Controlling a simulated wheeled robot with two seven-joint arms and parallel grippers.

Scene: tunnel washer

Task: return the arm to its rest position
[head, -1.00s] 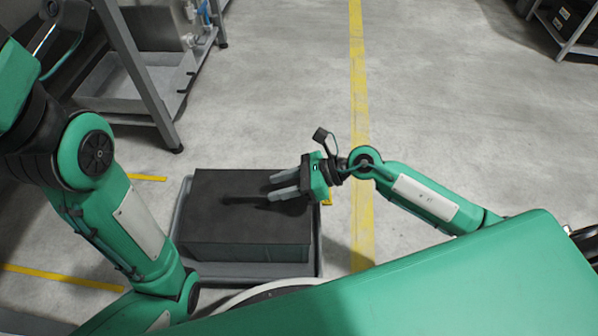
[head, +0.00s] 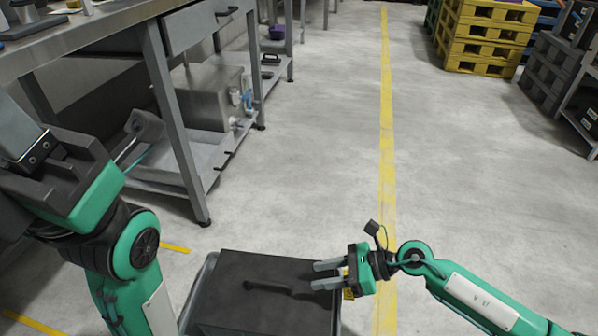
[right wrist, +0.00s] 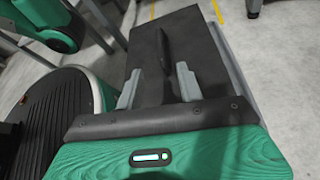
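My right gripper (head: 317,275) is at the lower middle of the head view, over the right side of a dark box lid (head: 225,300). Its two grey fingers are apart with nothing between them. The lid's black bar handle (head: 267,288) lies just left of the fingertips, clear of them. In the right wrist view my open fingers (right wrist: 155,78) point along the lid (right wrist: 148,45), with the handle (right wrist: 165,50) beyond and between them in the picture. My left gripper (head: 40,165) is folded close at the left edge. It is partly cut off, and its finger gap is unclear.
The box sits in a grey tray (head: 193,290). A metal workbench (head: 180,110) with a lower shelf stands at left. Yellow pallets (head: 485,38) and a shelf (head: 577,122) are at upper right. The floor along the yellow line (head: 387,130) is clear.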

